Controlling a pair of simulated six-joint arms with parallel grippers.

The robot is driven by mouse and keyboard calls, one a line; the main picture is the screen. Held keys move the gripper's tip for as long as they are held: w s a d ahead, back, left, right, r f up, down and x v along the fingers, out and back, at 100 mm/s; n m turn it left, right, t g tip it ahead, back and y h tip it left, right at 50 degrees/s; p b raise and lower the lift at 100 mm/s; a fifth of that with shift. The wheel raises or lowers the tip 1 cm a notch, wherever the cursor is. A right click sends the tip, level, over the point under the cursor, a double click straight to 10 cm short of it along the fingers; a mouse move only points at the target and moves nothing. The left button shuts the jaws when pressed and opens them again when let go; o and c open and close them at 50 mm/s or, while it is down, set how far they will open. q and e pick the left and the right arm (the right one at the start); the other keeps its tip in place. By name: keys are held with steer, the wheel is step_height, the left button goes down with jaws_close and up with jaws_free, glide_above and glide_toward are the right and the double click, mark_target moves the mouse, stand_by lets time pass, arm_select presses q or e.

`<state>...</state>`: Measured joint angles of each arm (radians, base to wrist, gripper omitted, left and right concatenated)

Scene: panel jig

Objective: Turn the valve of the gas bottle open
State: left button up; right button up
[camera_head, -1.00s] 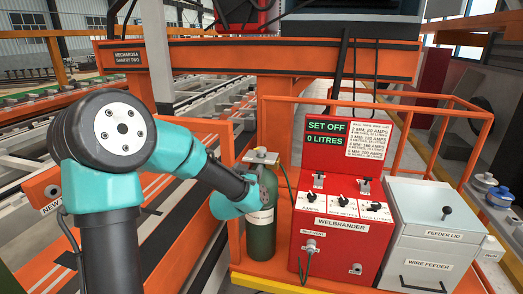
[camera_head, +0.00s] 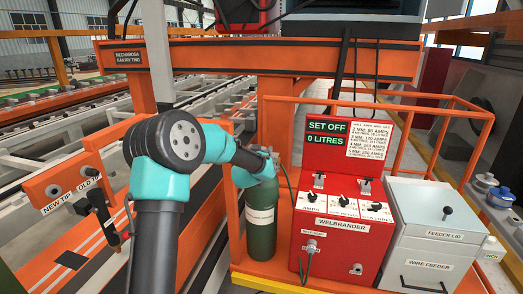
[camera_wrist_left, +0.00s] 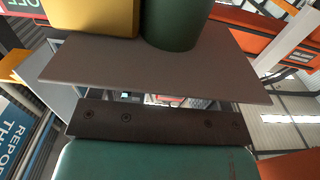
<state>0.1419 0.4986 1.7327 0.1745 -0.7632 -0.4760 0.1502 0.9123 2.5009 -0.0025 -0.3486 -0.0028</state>
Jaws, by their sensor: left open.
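The green gas bottle (camera_head: 261,234) stands upright on the orange platform, left of the red welder. My left gripper (camera_head: 266,158) is at its top, in front of the valve, and is open. The gripper and wrist hide most of the valve, so I cannot tell whether they touch. In the left wrist view, a yellow block (camera_wrist_left: 92,17) and a dark green round part (camera_wrist_left: 176,22) are at the top edge against a wide grey plate (camera_wrist_left: 155,72). A dark bar with screws, part of my gripper, is below it. My right gripper is not in view.
The red welder (camera_head: 335,238) stands close to the bottle's right, with a hose between them. The grey wire feeder (camera_head: 432,232) is farther right. An orange tip stand (camera_head: 75,185) is at the left. An orange beam (camera_head: 230,57) crosses behind.

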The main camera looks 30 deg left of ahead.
arm_select(q)
steer(key=shift+x, duration=0.9)
steer(key=c, duration=0.9)
